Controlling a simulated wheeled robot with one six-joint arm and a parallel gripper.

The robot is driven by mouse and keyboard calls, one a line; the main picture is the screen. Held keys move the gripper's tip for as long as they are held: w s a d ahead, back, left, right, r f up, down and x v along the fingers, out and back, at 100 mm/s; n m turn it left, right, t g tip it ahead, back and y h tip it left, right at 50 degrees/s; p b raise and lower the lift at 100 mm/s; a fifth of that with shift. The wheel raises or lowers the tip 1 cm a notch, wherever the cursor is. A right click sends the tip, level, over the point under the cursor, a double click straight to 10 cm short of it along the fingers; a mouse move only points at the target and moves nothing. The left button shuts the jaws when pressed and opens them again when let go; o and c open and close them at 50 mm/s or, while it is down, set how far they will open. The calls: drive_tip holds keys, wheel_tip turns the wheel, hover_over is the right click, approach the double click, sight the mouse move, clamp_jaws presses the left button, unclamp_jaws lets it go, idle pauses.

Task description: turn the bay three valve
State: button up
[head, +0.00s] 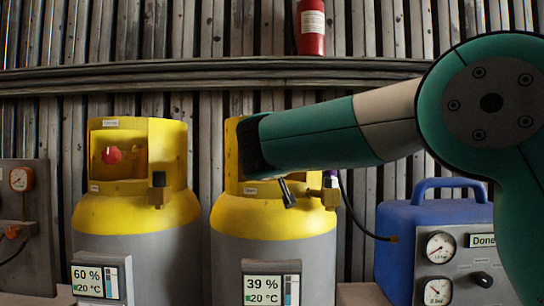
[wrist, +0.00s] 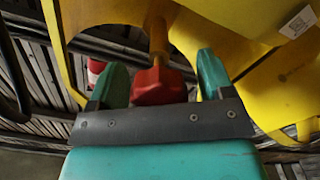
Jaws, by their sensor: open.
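In the wrist view a red valve knob (wrist: 160,86) on a brass stem (wrist: 158,40) sits between the two teal fingers of my gripper (wrist: 161,63). The fingers are open, one on each side, with a visible gap to the knob. In the head view my arm reaches into the yellow collar of the right cylinder (head: 272,255), and my fingers and that cylinder's knob are hidden there. The left cylinder (head: 135,255) has its own red knob (head: 111,155) inside its collar. The small collar labels are too small to read, so I cannot tell the bay number.
The yellow collar (wrist: 250,20) closely surrounds my gripper. A brass fitting (head: 330,196) with a black hose leads to a blue machine (head: 435,215) reading "Done". Displays show 60 % (head: 97,282) and 39 % (head: 270,288). A gauge panel (head: 22,215) stands at left.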

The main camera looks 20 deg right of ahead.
drive_tip(key=shift+s, duration=0.1)
drive_tip(key=b+v, duration=0.3)
drive_tip(key=v, duration=1.4)
drive_tip(key=shift+b, duration=0.3)
drive_tip(key=s+d+f+n+g+y+p, duration=0.1)
drive_tip(key=s+f+n+g+y+p, duration=0.2)
drive_tip(key=f+g+y+p, duration=0.7)
drive_tip(key=s+f+g, duration=0.3)
drive_tip(key=s+f, duration=0.2)
drive_tip(key=s, duration=0.5)
drive_tip(key=s+f+n+g, duration=0.1)
drive_tip(key=s+f+g, duration=0.3)
drive_tip(key=s, duration=0.6)
drive_tip(key=shift+s+f+p, duration=0.2)
drive_tip(key=shift+f+p, duration=0.15)
drive_tip(key=shift+f, duration=0.1)
drive_tip(key=shift+a, duration=0.1)
